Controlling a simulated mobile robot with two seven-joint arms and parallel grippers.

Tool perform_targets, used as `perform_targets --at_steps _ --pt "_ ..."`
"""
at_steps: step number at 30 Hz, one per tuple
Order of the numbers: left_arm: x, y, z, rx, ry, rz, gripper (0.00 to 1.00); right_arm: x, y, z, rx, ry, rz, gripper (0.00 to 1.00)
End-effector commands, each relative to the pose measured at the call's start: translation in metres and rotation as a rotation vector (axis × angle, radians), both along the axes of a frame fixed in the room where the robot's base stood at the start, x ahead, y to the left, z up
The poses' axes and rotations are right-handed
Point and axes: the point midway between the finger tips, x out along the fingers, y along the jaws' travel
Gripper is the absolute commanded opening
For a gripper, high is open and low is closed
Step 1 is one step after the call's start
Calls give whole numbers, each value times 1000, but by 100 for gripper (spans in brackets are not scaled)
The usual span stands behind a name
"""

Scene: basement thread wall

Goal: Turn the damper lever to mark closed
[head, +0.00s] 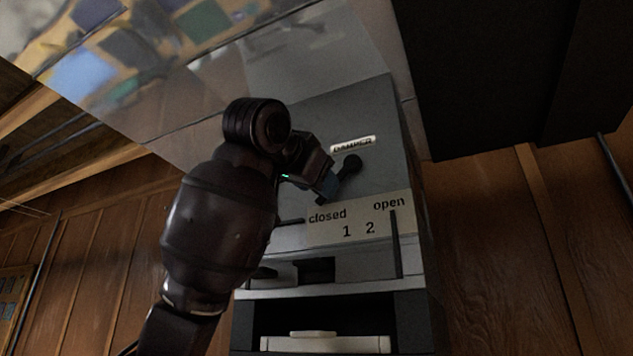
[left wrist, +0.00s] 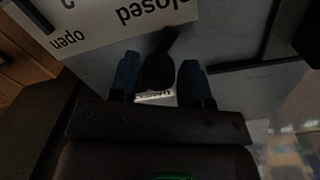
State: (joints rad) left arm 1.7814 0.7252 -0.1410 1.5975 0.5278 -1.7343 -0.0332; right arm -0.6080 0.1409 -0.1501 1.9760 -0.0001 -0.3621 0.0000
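The black damper lever (head: 350,164) is on the grey panel below the DAMPER label (head: 353,144). Its round end is near that label and its bar slants down-left, toward the word "closed" on the white scale plate (head: 360,218). My left gripper (head: 327,184) is at the lever and hides part of it. In the left wrist view, the lever (left wrist: 160,68) lies between the two blue fingertips of my left gripper (left wrist: 160,78), which stand apart on either side of its round end. Whether either finger touches it is unclear. My right gripper is not in view.
The plate reads "closed", "1", "2" and "open" from left to right. A thin dark upright rod (head: 396,245) stands at the plate's right side. A black overhead block (head: 490,75) is at the upper right. A shelf opening (head: 325,318) lies below.

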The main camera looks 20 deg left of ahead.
Motion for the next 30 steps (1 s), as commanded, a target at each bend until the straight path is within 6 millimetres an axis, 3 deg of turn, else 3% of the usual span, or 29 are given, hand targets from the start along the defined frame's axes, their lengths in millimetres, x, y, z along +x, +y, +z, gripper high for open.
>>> perform_targets --at_steps 3,14,30 --pt "0 0 0 0 1 0 56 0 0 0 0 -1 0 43" --pt "-7 0 -1 -1 0 0 56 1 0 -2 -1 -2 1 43" --pt "-93 7 1 0 -2 -1 56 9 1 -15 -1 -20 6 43"
